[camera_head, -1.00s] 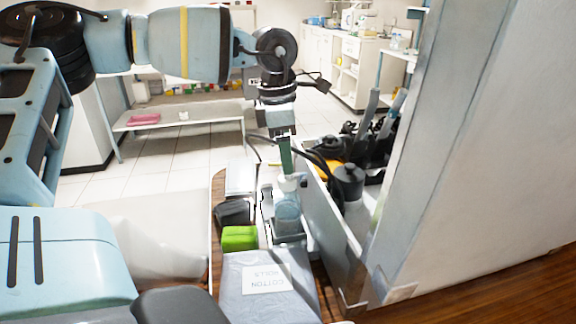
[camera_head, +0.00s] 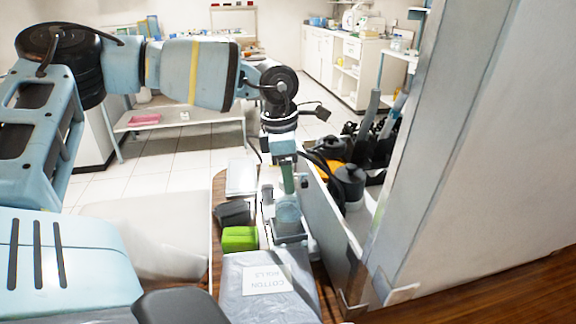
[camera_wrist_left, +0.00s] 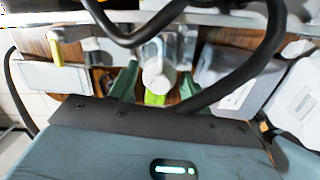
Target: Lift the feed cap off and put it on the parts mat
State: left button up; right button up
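The clear bluish bottle (camera_head: 288,209) stands in a grey holder at the middle of the narrow counter. In the left wrist view a round white cap (camera_wrist_left: 158,76) shows on top of it. My left gripper (camera_head: 288,181) is just above the bottle, pointing down. In the left wrist view its two green fingers (camera_wrist_left: 156,84) are apart, one on each side of the white cap, with gaps visible. In the head view the gripper hides most of the cap. I cannot surely pick out the parts mat; a flat pale piece (camera_head: 241,177) lies behind left. My right gripper is not seen.
A green box (camera_head: 239,239), a dark grey object (camera_head: 233,213) and a grey cotton rolls pack (camera_head: 262,285) crowd the counter. A low grey wall (camera_head: 330,232) runs close on the right, with black bottles (camera_head: 349,184) beyond. A black cable (camera_wrist_left: 232,88) crosses the wrist view.

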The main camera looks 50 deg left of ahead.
pick_arm(q)
jog(key=c, duration=0.7)
jog(key=shift+r, duration=0.15)
notch_tip(320, 180, up, 3)
jog(key=shift+f, duration=0.15)
jog(key=shift+w+a+r, duration=0.15)
jog(key=shift+w+r, duration=0.05)
jog(key=shift+r, duration=0.1)
jog(key=shift+w+a+r+b, duration=0.2)
jog(key=shift+w+a+r, duration=0.05)
jog(key=shift+w+a, duration=1.6)
jog(key=shift+w+a+r+b, duration=0.25)
jog(key=shift+w+a, duration=1.25)
jog(key=shift+w, duration=0.5)
jog(key=shift+w+a+r+b, duration=0.2)
jog(key=shift+w+a, duration=1.5)
jog(key=shift+w, duration=0.25)
jog(key=shift+r, duration=0.1)
